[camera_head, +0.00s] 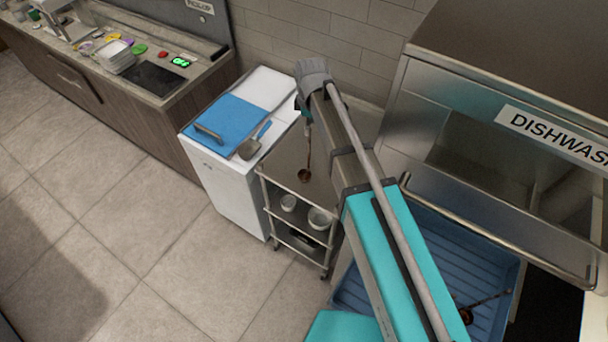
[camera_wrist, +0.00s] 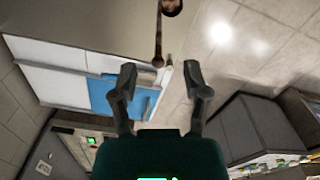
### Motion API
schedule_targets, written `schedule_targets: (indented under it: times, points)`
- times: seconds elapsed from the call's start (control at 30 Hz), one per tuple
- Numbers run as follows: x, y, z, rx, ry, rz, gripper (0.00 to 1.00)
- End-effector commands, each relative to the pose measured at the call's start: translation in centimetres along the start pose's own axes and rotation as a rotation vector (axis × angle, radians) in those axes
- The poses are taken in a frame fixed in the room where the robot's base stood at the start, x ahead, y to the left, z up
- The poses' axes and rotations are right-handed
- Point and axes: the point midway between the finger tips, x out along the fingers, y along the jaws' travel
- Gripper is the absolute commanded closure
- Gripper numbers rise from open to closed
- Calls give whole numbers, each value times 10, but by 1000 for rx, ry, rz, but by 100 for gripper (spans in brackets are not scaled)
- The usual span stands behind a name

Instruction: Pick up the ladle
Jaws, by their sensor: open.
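A dark copper-brown ladle (camera_head: 304,175) shows over the top of the steel cart (camera_head: 284,166), bowl toward the front edge and thin handle running up toward my gripper. In the wrist view the ladle (camera_wrist: 158,38) has its bowl cut off at the top edge, and its handle end shows in line with the gap between my fingers. My gripper (camera_wrist: 160,72) is open, one finger on each side of that gap. Whether the fingers touch the handle cannot be told. In the head view my gripper is small and partly hidden by my arm.
A second brown ladle (camera_head: 467,314) lies in the blue ribbed tray (camera_head: 425,240) at right. White bowls (camera_head: 320,218) stand on the cart's lower shelf. A white cabinet with a blue board (camera_head: 229,122) and scoop (camera_head: 250,148) stands left. The dishwasher (camera_head: 480,100) is close on the right.

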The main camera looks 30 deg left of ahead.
Motion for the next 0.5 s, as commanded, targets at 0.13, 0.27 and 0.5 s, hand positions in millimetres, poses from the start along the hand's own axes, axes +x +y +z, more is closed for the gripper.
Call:
schedule_targets:
  times: [0.13,0.27,0.5]
  points:
    - [0,0,0,0,0,0,40]
    - [0,0,0,1,0,0,40]
    - [7,1,0,1,0,0,40]
